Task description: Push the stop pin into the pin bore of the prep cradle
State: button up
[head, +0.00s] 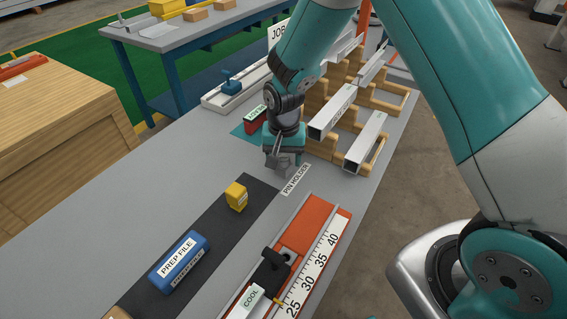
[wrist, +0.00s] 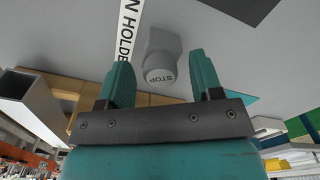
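My gripper (wrist: 161,62) is open, with one teal finger on each side of the cap and gaps between. In the head view my gripper (head: 284,158) points down beside the PIN HOLDER label (head: 296,179), over a grey shape that it partly hides. I cannot make out the pin bore.
Wooden racks with metal bars (head: 366,142) stand right of my gripper. A red block (head: 255,117) is close behind it. The grey bench is clear at left.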

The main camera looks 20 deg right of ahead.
aim_at(284, 158)
grip_shut()
jog(key=shift+r, duration=0.15)
jog(key=shift+r+p, duration=2.5)
jog(key=shift+r, duration=0.35)
